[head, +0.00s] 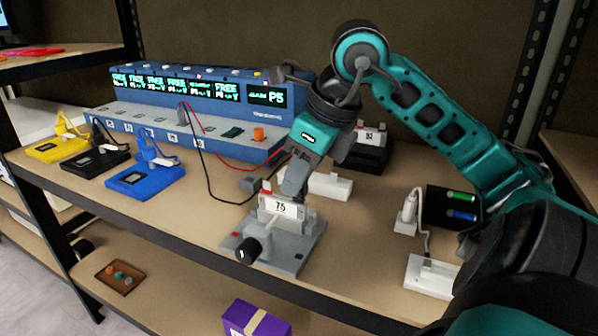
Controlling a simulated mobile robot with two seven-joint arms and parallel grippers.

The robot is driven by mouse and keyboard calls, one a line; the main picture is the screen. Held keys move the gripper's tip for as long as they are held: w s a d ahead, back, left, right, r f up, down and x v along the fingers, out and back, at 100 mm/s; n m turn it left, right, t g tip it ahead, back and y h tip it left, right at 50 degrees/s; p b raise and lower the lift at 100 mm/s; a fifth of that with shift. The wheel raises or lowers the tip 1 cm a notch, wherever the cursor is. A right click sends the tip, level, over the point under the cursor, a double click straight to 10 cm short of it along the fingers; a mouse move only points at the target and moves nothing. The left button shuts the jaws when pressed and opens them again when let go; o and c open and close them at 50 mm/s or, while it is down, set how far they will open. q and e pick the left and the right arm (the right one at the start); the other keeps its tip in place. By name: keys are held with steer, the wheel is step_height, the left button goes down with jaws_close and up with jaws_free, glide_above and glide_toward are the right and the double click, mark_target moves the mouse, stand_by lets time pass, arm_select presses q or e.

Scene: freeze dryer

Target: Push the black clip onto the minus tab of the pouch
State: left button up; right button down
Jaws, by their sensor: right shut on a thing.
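The pouch (281,208), a white piece labelled 75, stands upright in a grey fixture (296,258) with a black-knobbed handle at its front. A small red clip (266,187) sits at the pouch's upper left, with a red lead near it. My right gripper (292,190) reaches down from above to the pouch's top edge, right of the red clip. It is shut on what seems to be the black clip, where the black lead (211,180) runs; the fingers hide the clip and the minus tab. Whether the clip touches the tab I cannot tell. My left gripper is not in view.
A blue charger station (190,122) with several lit displays stands behind. Yellow (45,151), black (88,165) and blue (130,183) units lie to the left. A white block (330,186) lies behind the fixture. A white box (430,275) and battery holder stand right.

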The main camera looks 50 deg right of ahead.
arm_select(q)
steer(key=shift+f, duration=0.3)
arm_select(e)
steer(key=shift+f, duration=0.35)
steer(key=c, duration=0.9)
jaws_free()
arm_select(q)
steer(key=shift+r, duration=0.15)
arm_select(e)
steer(key=shift+s+d+r, duration=0.1)
steer(key=shift+s+r, duration=0.05)
steer(key=shift+r, duration=0.55)
arm_select(q)
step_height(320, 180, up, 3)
steer(key=p, duration=0.2)
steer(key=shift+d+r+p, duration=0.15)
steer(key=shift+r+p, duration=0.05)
steer(key=shift+p, duration=0.2)
arm_select(e)
steer(key=v, duration=1.1)
steer(key=shift+s+r, duration=0.2)
steer(key=shift+r, duration=0.1)
